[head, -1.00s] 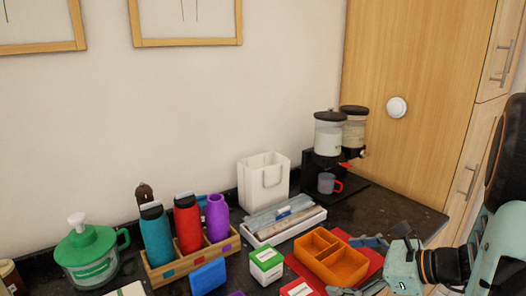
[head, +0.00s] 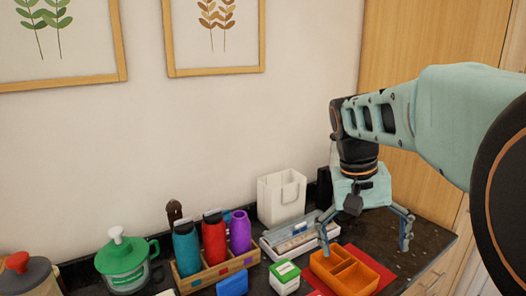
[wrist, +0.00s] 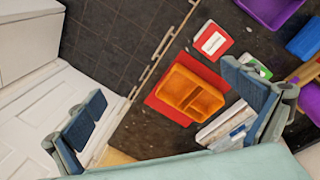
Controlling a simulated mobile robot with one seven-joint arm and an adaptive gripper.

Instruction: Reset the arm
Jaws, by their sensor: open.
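My gripper (head: 365,236) is open and empty, hanging from my raised arm above the right part of the dark counter. In the head view its two fingers are spread wide, over and behind an orange divided tray (head: 345,286). In the wrist view the fingers stand far apart, one at the left and one at the right, with the orange tray (wrist: 190,95) below and between them. Nothing is between the fingertips. My arm hides the coffee-corner dispensers behind it.
A wooden rack (head: 218,272) holds a teal bottle (head: 186,248), a red bottle (head: 214,238) and a purple bottle (head: 240,232). A green-lidded jar (head: 122,262), white bag holder (head: 281,198), white tray (head: 275,242) and green-and-white box (head: 285,280) stand nearby. Air above the left counter is clear.

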